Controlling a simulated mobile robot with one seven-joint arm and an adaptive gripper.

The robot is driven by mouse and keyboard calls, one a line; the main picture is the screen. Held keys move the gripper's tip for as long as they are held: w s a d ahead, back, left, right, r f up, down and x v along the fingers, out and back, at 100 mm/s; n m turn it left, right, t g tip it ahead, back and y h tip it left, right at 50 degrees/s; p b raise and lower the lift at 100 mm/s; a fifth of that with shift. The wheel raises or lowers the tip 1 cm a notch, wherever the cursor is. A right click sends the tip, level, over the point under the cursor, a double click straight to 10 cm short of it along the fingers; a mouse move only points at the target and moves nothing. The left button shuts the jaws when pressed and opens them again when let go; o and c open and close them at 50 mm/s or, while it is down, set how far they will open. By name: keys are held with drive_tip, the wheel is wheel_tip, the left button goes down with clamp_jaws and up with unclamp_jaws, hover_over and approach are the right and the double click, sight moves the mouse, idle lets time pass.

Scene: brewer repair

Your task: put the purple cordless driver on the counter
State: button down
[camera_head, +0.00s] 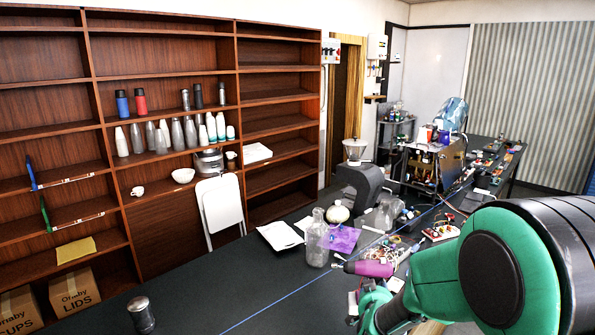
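The purple cordless driver (369,269) is near the lower middle of the head view, lying roughly level with its grey tip pointing left. My gripper (372,288) is directly below and against it and appears shut on it; the fingertips are small and partly hidden. The dark counter (225,290) runs from the lower left toward the back right. The driver shows in front of the counter's cluttered part, and its height above the top is hard to tell.
Loose parts (395,250) clutter the right. A metal canister (141,314) stands at lower left. The counter between is bare.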

drive_tip(key=shift+s+d+m, duration=0.15)
drive_tip(key=shift+s+d, duration=0.1)
drive_tip(key=shift+d, duration=0.45)
drive_tip(key=shift+s+d+m, duration=0.15)
drive_tip(key=shift+s+d, duration=0.1)
drive_tip(key=shift+d, duration=0.4)
drive_tip(key=shift+a, duration=0.1)
drive_tip(key=shift+w+a, duration=0.1)
drive_tip(key=shift+a, duration=0.35)
drive_tip(key=s+a+f+n+y, duration=0.1)
drive_tip(key=s+a+n+y, duration=0.2)
drive_tip(key=a, duration=0.6)
drive_tip(key=s+a+f+n+g+y+b, duration=0.1)
drive_tip(key=s+a+n+y, duration=0.2)
drive_tip(key=a, duration=0.7)
drive_tip(key=s+a+n+g+y+b, duration=0.1)
drive_tip(key=s+a+n+y, duration=0.3)
drive_tip(key=a, duration=0.5)
drive_tip(key=shift+a+f+n+y, duration=0.15)
drive_tip(key=shift+f+n+y, duration=0.2)
drive_tip(key=shift+y, duration=0.35)
drive_tip(key=shift+w+f, duration=0.1)
drive_tip(key=shift+w, duration=0.1)
drive_tip(key=w+a+b, duration=0.1)
drive_tip(key=w+a, duration=0.1)
drive_tip(key=w, duration=0.5)
drive_tip(key=w+a+f+b, duration=0.1)
drive_tip(key=w+a, duration=0.2)
drive_tip(key=w, duration=0.5)
drive_tip(key=shift+f, duration=0.2)
